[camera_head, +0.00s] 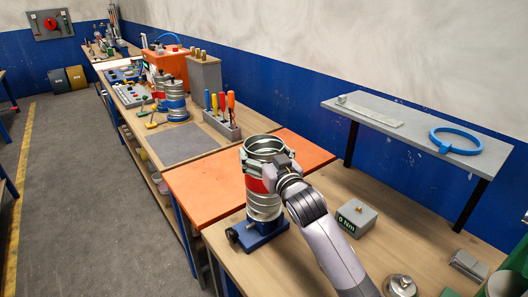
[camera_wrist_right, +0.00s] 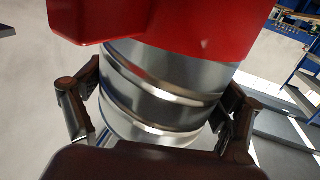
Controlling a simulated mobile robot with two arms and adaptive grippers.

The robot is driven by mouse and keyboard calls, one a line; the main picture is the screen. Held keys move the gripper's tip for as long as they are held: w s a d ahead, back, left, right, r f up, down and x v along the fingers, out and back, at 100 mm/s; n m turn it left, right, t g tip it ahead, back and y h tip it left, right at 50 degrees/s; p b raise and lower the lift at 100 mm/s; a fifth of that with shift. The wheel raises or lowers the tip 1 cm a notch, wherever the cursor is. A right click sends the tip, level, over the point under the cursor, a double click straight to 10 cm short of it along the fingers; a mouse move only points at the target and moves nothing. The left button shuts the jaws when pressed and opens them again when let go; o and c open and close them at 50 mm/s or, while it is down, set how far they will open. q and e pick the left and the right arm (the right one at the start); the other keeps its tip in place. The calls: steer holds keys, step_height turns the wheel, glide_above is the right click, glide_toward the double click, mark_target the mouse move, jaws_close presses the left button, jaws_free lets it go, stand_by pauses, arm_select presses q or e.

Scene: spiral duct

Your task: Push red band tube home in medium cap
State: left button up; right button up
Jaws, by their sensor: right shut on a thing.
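The red band tube (camera_head: 254,184), a silvery duct with a red band around it, stands upright above a blue base (camera_head: 258,236) on the wooden bench. My right gripper (camera_head: 279,168) is at its upper right side and hides part of it. In the right wrist view the ribbed metal tube (camera_wrist_right: 155,95) lies between the two fingers of my right gripper (camera_wrist_right: 158,112), with the red part (camera_wrist_right: 190,25) across the top. The gripper is shut on the tube. I cannot make out the medium cap apart from the stacked metal rings. My left gripper is out of view.
An orange mat (camera_head: 210,188) lies left of the tube. A grey box marked "0 Nm" (camera_head: 357,218) stands right of my arm. A raised shelf (camera_head: 410,126) holds a blue ring clamp (camera_head: 455,141). A screwdriver rack (camera_head: 221,122) stands behind.

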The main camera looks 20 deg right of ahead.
steer(key=shift+f+b, duration=0.65)
steer(key=shift+f, duration=0.65)
steer(key=o, duration=1.8)
steer(key=shift+c, duration=0.2)
steer(key=shift+f, duration=0.1)
steer(key=s+d, duration=0.1)
steer(key=s, duration=1.1)
